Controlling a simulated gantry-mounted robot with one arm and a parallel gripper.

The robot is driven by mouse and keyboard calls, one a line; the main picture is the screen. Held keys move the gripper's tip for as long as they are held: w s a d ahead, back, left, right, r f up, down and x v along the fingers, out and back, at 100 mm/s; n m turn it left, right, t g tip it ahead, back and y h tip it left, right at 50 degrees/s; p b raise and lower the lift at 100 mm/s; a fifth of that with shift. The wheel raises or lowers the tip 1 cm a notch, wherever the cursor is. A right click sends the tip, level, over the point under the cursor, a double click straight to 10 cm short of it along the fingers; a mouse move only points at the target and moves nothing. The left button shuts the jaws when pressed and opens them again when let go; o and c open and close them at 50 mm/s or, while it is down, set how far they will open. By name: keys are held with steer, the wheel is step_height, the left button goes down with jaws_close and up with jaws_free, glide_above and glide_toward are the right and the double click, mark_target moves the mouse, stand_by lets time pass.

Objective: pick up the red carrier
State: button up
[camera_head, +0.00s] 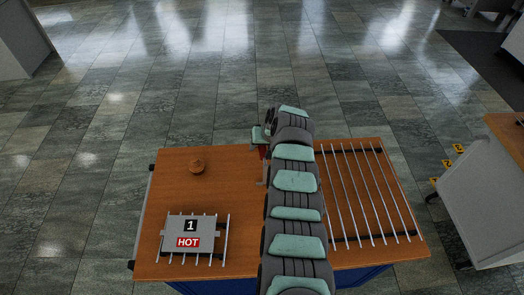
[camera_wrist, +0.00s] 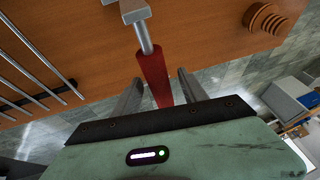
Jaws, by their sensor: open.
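The red carrier shows in the wrist view as a red handle (camera_wrist: 152,72) on a grey metal shaft with a pale block at its far end over the wooden table. My gripper (camera_wrist: 160,80) is open, with one finger on each side of the red handle; I cannot tell whether either touches it. The near end of the handle is hidden behind the gripper's dark edge. In the head view, a bit of red (camera_head: 263,153) shows beside my arm at the table's back edge; my arm hides most of the carrier.
The wooden table (camera_head: 215,185) carries a grey plate marked "1 HOT" (camera_head: 189,227) on rods at front left. A brown ringed disc (camera_head: 197,166) lies at back left. A rack of metal rods (camera_head: 368,195) fills the right side. Open floor lies behind the table.

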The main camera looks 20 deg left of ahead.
steer(key=shift+f, duration=0.25)
stand_by(0.4)
steer(key=shift+c, duration=0.4)
jaws_close()
stand_by(1.0)
